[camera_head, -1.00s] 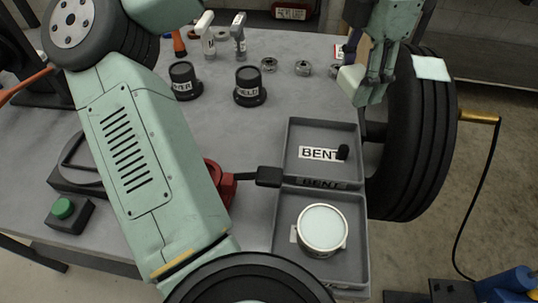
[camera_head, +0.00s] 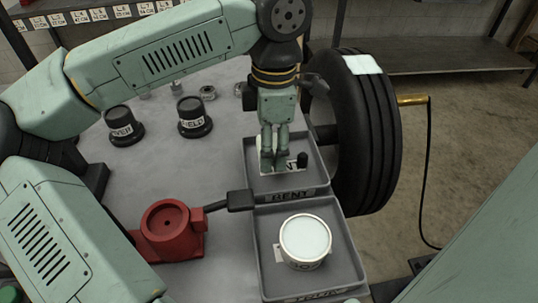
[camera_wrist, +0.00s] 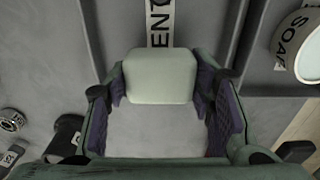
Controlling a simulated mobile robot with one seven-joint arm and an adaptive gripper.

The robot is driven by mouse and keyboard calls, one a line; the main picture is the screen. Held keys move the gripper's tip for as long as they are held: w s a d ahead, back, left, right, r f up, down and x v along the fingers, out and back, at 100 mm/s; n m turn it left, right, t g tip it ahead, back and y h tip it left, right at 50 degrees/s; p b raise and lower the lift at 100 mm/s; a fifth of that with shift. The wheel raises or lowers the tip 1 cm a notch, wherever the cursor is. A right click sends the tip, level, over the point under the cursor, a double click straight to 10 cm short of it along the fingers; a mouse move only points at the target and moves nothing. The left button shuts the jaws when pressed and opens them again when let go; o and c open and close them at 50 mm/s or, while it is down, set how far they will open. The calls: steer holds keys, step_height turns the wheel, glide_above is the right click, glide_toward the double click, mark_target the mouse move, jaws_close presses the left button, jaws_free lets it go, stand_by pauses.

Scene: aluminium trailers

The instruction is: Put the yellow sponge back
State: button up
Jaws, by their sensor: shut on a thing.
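A small pale cream block, seemingly the sponge, sits between the purple pads of my gripper (camera_wrist: 160,90) in the wrist view (camera_wrist: 160,76). Its colour looks washed out rather than clear yellow. In the head view my gripper (camera_head: 271,168) points down into the upper tray marked BENT (camera_head: 322,178), shut on the block. The block is mostly hidden behind the fingers there, with a pale edge showing on their left. I cannot tell whether it touches the tray floor.
A white-topped tin (camera_head: 305,237) stands in the lower tray (camera_head: 345,262). A tyre (camera_head: 372,140) rises close on the right. A red fixture (camera_head: 168,228) stands left of the trays.

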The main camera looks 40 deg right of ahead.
steer(key=shift+f, duration=1.7)
steer(key=shift+f, duration=0.2)
steer(key=o, duration=1.3)
steer(key=shift+r, duration=0.15)
step_height(320, 180, up, 12)
steer(key=shift+s+d+r, duration=0.1)
